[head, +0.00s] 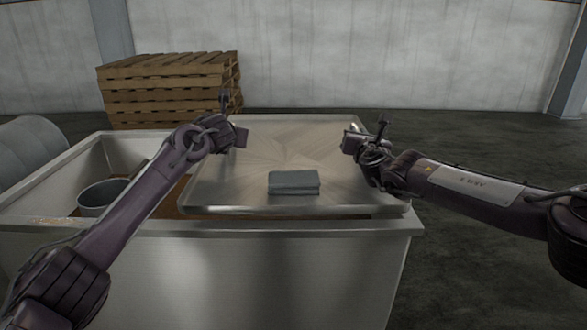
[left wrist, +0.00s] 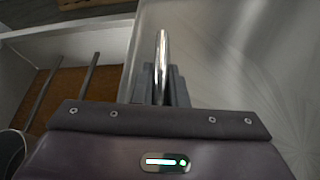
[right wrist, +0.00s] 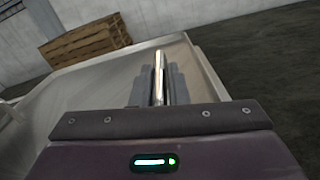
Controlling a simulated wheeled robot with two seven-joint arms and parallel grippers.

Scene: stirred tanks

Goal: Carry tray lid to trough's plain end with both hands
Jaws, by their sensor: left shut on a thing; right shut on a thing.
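The tray lid (head: 240,185) is a wide, shallow metal sheet with a raised rim, lying level over the right part of the white trough (head: 300,265). I cannot tell whether it rests on the trough's walls or hangs just above them.
The trough's left part is open, with a grey bucket (head: 100,194) and a brown floor inside. The floor right of the trough is clear.

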